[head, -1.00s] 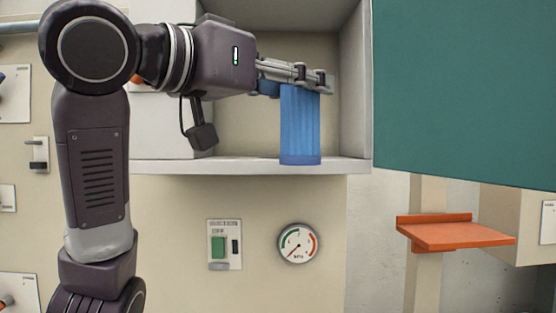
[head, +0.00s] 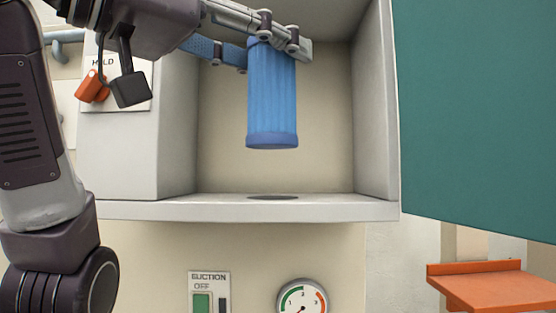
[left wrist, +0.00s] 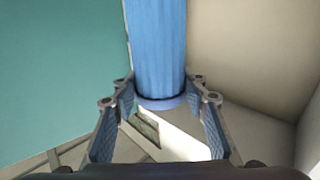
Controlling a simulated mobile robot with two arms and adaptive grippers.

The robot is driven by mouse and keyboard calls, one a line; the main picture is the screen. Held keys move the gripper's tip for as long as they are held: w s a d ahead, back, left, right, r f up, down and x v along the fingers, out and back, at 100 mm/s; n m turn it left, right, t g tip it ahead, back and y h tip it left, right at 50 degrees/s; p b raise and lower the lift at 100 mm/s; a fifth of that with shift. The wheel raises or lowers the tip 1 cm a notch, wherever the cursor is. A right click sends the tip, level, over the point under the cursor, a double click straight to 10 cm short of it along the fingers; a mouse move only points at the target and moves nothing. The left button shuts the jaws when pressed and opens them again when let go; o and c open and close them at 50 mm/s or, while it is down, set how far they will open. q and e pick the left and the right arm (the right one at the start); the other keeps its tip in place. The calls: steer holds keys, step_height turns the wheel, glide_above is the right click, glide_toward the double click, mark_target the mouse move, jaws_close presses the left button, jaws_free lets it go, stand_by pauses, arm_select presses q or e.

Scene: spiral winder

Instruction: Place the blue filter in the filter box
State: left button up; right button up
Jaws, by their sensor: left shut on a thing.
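The blue filter (head: 272,95) is a ribbed blue cylinder with a darker band at its bottom end. My left gripper (head: 274,50) is shut on the filter near its top, and the filter hangs upright. The filter box (head: 375,110) is a pale open-fronted recess with a dark round hole (head: 273,197) in its floor. The filter's bottom is apart from the floor and appears above the hole; its exact depth is hard to tell. In the left wrist view the filter (left wrist: 157,45) stands between the two fingers (left wrist: 160,97). My right gripper is out of view.
A teal panel (head: 475,110) stands to the right of the box. An orange shelf (head: 495,288) is at lower right. A suction switch panel (head: 209,292) and a round gauge (head: 303,298) are below the box. An orange handle (head: 92,87) is at left.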

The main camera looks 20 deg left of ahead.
mark_target(268, 62)
arm_select(q)
steer(key=w+a+p, duration=0.2)
steer(key=w+p, duration=0.1)
steer(key=w, duration=0.5)
steer(key=w+a+p, duration=0.3)
steer(key=w+p, duration=0.1)
steer(key=w, duration=0.4)
step_height(268, 62, down, 7)
steer(key=p, duration=0.1)
steer(key=shift+w, duration=0.15)
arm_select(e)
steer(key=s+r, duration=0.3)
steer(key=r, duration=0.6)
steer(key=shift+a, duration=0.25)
arm_select(q)
steer(key=shift+f, duration=0.15)
steer(key=o, duration=1.2)
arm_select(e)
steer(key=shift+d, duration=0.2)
arm_select(q)
steer(key=shift+o, duration=0.2)
